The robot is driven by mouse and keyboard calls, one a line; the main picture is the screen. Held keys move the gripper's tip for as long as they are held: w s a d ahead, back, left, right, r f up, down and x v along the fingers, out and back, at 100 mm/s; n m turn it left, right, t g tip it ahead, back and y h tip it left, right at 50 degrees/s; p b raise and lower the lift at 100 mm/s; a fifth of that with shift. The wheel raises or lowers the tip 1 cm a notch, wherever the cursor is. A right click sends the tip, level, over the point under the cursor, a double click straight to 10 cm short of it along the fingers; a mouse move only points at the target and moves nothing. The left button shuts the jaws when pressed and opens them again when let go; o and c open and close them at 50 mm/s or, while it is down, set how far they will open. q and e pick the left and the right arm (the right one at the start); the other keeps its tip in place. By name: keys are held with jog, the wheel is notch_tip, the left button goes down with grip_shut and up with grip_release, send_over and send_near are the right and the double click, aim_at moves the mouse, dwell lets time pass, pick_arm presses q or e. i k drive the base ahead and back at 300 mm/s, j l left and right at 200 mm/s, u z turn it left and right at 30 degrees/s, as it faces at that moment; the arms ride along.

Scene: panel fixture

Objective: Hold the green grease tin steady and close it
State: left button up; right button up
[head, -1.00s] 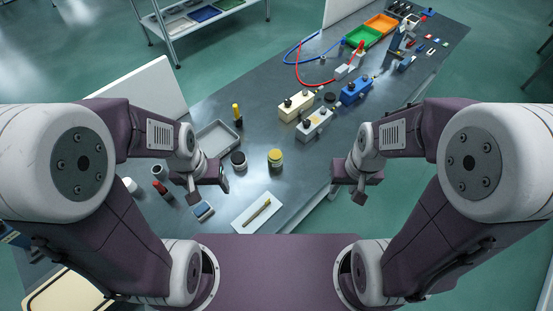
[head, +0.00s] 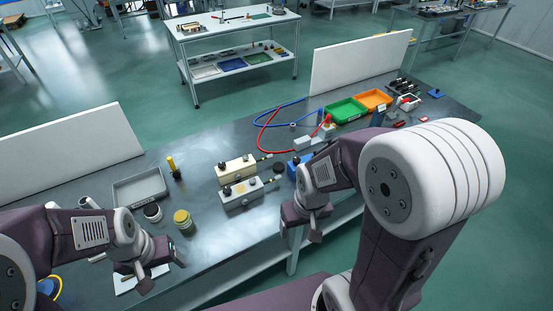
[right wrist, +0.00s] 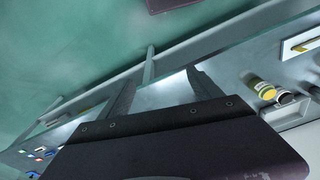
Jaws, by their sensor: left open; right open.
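A small round tin with a yellow-green top (head: 183,220) stands upright on the bench, left of centre. It also shows in the right wrist view (right wrist: 264,91). A jar with a dark top (head: 153,212) stands just left of it. I cannot tell which is the green grease tin, or whether either has a loose lid. My left gripper (head: 160,270) is open and empty, nearer than the tin and a little left of it. My right gripper (head: 302,232) is open and empty at the bench's front edge, well right of the tin; its spread fingers (right wrist: 160,84) show in the wrist view.
Green (head: 346,110) and orange (head: 374,99) bins are farther right. Bare bench lies between tin and right gripper.

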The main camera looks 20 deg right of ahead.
aim_at(183, 220)
jog(key=i+l+u, duration=0.1)
jog(key=l+u, duration=0.35)
jog(key=l, duration=0.3)
jog(key=l+u, duration=0.5)
jog(key=l, duration=0.25)
jog(key=k+l+u, duration=0.1)
jog(key=l+u, duration=0.35)
jog(key=l, duration=0.3)
jog(key=i+l+u, duration=0.1)
jog(key=l+u, duration=0.15)
jog(key=l, duration=0.1)
